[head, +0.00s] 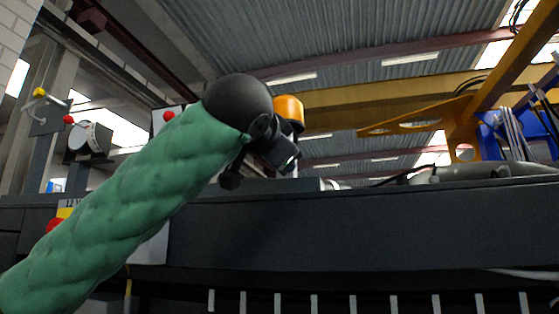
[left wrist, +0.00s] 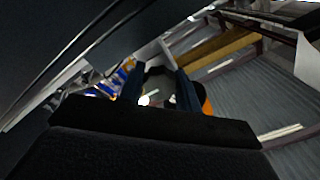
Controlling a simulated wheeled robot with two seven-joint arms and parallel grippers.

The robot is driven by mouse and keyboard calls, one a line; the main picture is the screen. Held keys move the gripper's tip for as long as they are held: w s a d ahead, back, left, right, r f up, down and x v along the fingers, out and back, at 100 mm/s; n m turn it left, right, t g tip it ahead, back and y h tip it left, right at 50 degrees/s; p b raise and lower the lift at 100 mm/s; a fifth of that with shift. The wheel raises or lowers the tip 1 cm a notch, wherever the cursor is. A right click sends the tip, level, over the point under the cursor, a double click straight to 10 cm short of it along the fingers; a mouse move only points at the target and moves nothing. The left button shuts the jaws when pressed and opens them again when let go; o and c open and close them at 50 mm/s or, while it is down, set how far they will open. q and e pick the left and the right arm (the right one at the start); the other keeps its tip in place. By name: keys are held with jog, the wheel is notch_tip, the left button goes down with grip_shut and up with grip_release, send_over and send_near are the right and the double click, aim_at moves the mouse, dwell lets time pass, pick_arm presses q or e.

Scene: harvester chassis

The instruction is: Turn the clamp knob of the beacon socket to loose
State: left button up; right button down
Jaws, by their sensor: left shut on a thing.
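The orange beacon (head: 290,108) stands on the dark chassis, partly behind my left gripper; a sliver of it also shows in the left wrist view (left wrist: 205,98). My left gripper (head: 284,155) is at the beacon's socket, just below the orange dome. In the left wrist view its two fingers (left wrist: 158,78) are close together around a small dark part. I take this to be the clamp knob, but its shape and its turned position are hidden. The socket is mostly covered by my gripper. My right gripper is not in view.
The dark chassis beam (head: 400,225) runs across the view below the gripper. A round lamp (head: 90,140) and a yellow-knobbed lever (head: 40,93) are at the left. A grey cylinder (head: 480,172) lies on the right. The space above the beam's middle is free.

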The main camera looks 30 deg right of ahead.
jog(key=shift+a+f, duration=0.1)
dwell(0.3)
pick_arm(q)
jog(key=o, duration=1)
jog(key=shift+c, duration=0.2)
jog(key=b+v, duration=0.1)
jog(key=v, duration=0.6)
jog(key=shift+s+a+b, duration=0.2)
jog(key=shift+a+b, duration=0.1)
jog(key=shift+b, duration=0.1)
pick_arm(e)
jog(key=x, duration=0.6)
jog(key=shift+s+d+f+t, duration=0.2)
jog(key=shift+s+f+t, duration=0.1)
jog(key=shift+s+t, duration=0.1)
